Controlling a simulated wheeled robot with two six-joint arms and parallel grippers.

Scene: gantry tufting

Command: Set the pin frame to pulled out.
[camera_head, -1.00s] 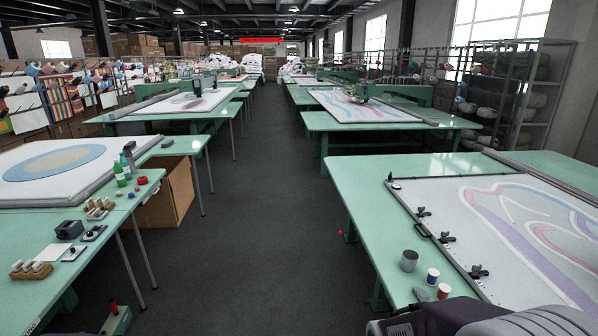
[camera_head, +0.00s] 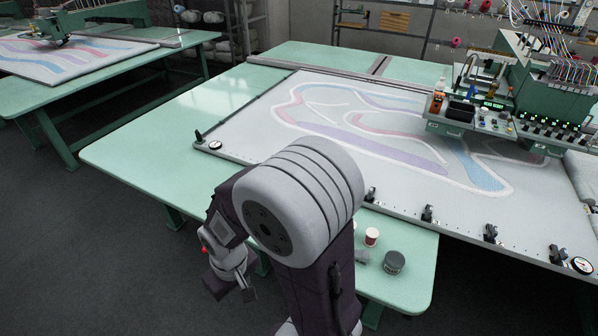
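The pin frame (camera_head: 232,118) lies flat on the green table (camera_head: 140,150). It holds a pale cloth with purple, pink and blue curves. Dark clamps (camera_head: 427,213) line its near rail, with a round dial (camera_head: 214,145) at the left corner and another dial (camera_head: 582,265) at the right. My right arm hides part of the near rail. My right gripper (camera_head: 233,289) hangs low beyond the table's near edge, pointing down, its dark fingers apart with nothing seen between them. It is apart from the frame. My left gripper is out of view.
A grey tin (camera_head: 394,262) and a red-and-white spool (camera_head: 372,237) stand on the table's near strip, right of my arm. A green tufting machine (camera_head: 540,95) with thread cones stands over the frame's right side. Another tufting table (camera_head: 95,90) is at upper left; dark floor between is clear.

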